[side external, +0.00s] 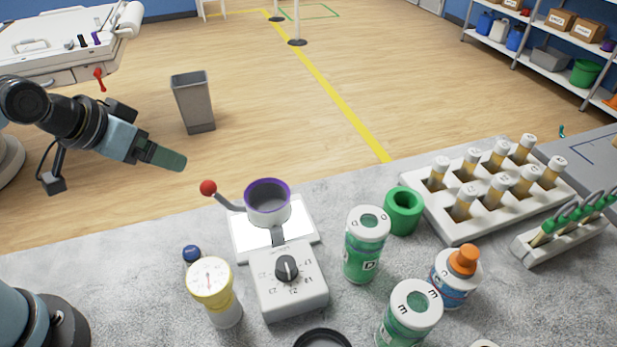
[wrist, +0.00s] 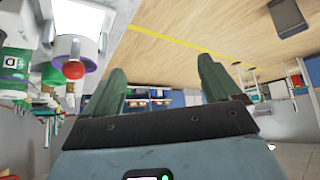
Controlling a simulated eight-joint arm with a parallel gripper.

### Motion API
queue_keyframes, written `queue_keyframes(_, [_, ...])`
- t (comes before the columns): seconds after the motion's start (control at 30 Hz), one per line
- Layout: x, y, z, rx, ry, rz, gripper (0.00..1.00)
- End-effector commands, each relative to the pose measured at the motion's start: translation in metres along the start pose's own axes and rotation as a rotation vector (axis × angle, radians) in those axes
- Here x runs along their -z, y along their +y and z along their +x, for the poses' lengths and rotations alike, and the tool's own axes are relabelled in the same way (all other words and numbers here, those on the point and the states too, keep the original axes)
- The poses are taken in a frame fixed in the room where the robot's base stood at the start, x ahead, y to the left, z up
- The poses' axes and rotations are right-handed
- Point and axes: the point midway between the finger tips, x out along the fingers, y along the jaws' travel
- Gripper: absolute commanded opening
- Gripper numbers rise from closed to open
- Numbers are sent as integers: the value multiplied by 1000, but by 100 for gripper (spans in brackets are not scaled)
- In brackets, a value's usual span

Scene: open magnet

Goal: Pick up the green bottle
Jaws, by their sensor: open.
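Two green bottles with white lids stand on the grey table. One green bottle (side external: 362,255) is marked D, just right of the hotplate device; it also shows at the left edge of the wrist view (wrist: 14,66). The other green bottle (side external: 405,322), marked E, stands nearer the camera, cut off by the lower edge. I cannot tell which one the task means. My gripper (side external: 176,160) is in the air at the left, beyond the table's far edge and well apart from both bottles. In the wrist view its green fingers (wrist: 163,78) are spread with nothing between them.
A hotplate device (side external: 288,292) carries a purple-rimmed pot (side external: 267,205) with a red-knobbed handle. A yellow-topped container (side external: 212,290), an orange-capped bottle (side external: 455,278), a green ring-shaped holder (side external: 404,212) and a vial rack (side external: 470,227) surround the bottles. A bin (side external: 193,102) stands on the floor.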

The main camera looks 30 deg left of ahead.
Motion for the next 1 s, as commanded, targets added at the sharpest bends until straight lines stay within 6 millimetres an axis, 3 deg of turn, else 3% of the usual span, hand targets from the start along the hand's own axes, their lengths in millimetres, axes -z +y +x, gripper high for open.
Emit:
queue_keyframes(0.3, [40,113,33,-258,191,245,90])
queue_keyframes(0.47, [42,185,42,-408,305,362,90])
queue_keyframes(0.6, [32,242,41,-527,398,439,90])
queue_keyframes(0.8, [17,285,37,-621,472,491,90])
queue_keyframes(1.0, [13,297,37,-644,491,501,90])
